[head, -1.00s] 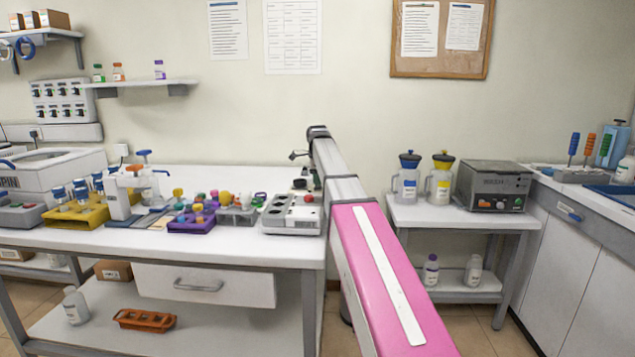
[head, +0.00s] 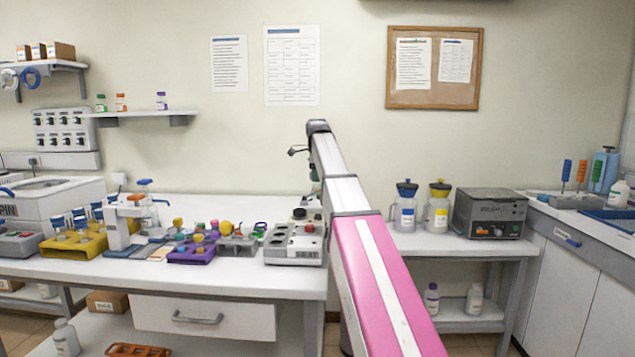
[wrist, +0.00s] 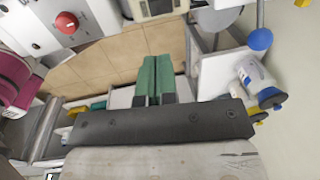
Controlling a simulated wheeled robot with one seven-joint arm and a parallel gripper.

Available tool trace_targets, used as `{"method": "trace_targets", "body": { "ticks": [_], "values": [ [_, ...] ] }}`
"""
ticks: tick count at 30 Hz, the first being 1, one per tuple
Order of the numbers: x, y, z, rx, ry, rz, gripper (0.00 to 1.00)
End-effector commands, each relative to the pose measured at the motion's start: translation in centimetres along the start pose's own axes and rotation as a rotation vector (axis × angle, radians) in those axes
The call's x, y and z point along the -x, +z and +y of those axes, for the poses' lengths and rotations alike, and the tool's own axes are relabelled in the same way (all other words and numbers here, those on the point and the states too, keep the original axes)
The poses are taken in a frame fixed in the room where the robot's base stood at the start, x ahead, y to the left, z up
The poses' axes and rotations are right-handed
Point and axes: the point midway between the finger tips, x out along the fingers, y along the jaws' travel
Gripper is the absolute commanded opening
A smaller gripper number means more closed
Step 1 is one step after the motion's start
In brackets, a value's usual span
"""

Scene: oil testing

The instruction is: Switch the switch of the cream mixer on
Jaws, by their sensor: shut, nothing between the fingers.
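The wrist view shows a white panel with a red knob (wrist: 66,23) at top left. A cream housing with a dark display (wrist: 160,7) is cut off at the top edge. My gripper (wrist: 155,60) shows its green fingers together and empty, over a gap with floor tiles below. In the head view my arm mostly hides it. No switch is clearly visible.
The table (head: 225,284) holds a purple rack (head: 192,253), a yellow rack (head: 75,247) and a white stand. A blue-ball lever (wrist: 260,39) and a labelled bottle (wrist: 256,78) are right of my fingers. A side table at right bears two jugs and a grey box (head: 490,212).

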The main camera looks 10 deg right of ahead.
Motion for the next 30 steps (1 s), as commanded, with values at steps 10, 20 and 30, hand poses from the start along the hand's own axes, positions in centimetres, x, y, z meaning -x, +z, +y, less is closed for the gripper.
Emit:
{"method": "trace_targets", "body": {
  "ticks": [10, 20, 30],
  "values": [
    [-0.1, 0.0, -0.1, 0.0, 0.0, 0.0, 0.0],
    [-0.2, -0.1, -1.3, 0.0, 0.0, 0.0, 0.0],
    [-0.3, -0.1, -1.4, 0.0, -0.001, 0.0, 0.0]
  ]
}}
